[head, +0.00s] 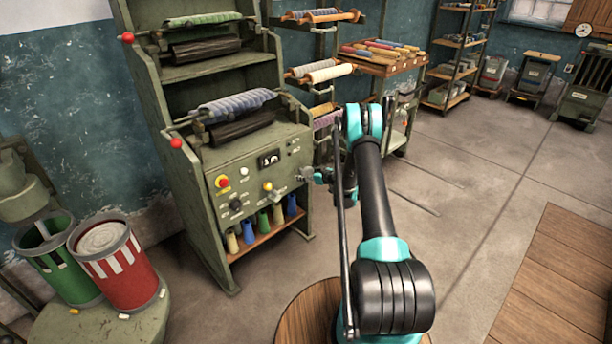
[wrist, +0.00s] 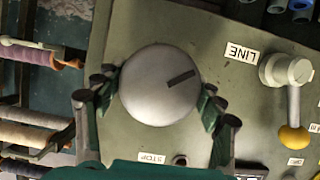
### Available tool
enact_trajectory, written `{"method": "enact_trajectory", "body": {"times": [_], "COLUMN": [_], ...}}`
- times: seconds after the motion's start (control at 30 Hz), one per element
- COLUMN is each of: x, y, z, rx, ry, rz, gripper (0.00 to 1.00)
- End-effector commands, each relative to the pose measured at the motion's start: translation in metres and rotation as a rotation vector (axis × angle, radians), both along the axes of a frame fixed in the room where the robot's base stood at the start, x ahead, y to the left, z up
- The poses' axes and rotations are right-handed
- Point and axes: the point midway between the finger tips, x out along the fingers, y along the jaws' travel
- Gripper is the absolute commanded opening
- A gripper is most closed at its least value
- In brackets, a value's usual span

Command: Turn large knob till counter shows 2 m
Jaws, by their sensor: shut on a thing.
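The large knob (wrist: 160,85) is a round grey disc on the green machine panel (wrist: 210,45), with a dark pointer bar slanting up to the right in the wrist view. My gripper (wrist: 158,97) is shut on it, a dark finger on either side of its rim. In the head view my gripper (head: 310,174) reaches the right part of the panel, where the knob is mostly hidden or too small to make out. The counter (head: 269,158) is a small dark window with white figures, too small to read for certain.
A STOP label (wrist: 152,157) lies near my gripper. A red button (head: 221,181) and a dark knob (head: 236,204) are farther left on the panel. Spools (head: 263,221) stand below.

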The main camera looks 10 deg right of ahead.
Motion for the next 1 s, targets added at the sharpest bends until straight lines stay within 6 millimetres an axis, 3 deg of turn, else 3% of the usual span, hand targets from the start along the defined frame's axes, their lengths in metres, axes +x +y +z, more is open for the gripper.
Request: {"method": "enact_trajectory", "body": {"times": [1.0], "x": [-0.0001], "y": [-0.0007], "z": [-0.0005], "rx": [0.716], "ry": [0.520], "rz": [-0.001], "gripper": [0.40]}}
